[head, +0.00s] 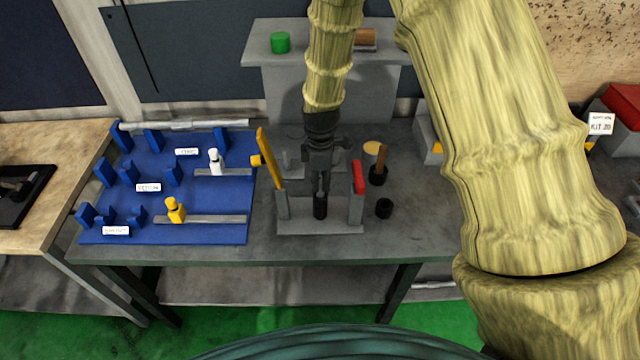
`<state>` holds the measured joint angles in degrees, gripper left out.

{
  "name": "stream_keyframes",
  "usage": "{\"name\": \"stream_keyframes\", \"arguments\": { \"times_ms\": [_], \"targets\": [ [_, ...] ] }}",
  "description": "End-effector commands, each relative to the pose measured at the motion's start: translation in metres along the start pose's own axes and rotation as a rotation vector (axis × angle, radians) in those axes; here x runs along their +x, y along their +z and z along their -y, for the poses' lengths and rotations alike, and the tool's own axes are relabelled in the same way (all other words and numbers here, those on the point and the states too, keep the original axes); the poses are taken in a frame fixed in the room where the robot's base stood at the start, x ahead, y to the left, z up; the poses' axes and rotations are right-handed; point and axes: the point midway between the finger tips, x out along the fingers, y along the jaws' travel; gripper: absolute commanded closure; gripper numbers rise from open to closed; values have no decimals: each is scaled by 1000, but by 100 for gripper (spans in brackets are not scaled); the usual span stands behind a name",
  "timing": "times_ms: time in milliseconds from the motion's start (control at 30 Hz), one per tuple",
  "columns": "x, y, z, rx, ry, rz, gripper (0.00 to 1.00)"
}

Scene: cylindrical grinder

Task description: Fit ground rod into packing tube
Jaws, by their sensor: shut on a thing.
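My gripper (320,186) points down over the grey fixture on the middle table. It is shut on a dark cylinder (320,207), which shows upright right below the fingertips. I cannot tell whether the cylinder touches the fixture base. A long pale grey cylindrical bar (185,125) lies along the back of the blue board; I cannot tell if it is the ground rod or the packing tube. A short black hollow piece (384,208) stands on the table to the right of the fixture.
The fixture base (342,230) has uprights, a yellow bar (269,158) and a red handle (358,178). The blue board (205,236) carries blue holders and labels. A black cup (377,176) holds a brown handle. A green cylinder (280,42) stands behind. The table's front right is clear.

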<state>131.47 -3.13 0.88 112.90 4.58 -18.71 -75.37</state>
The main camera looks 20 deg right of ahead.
Motion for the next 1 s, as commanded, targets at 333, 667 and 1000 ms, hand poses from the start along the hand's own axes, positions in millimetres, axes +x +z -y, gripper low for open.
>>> {"name": "stream_keyframes", "arguments": {
  "times_ms": [333,667,1000],
  "targets": [
    [2,0,0,-1,1,0,100],
    [9,0,0,-2,1,0,100],
    [12,0,0,-1,1,0,64]
  ]
}}
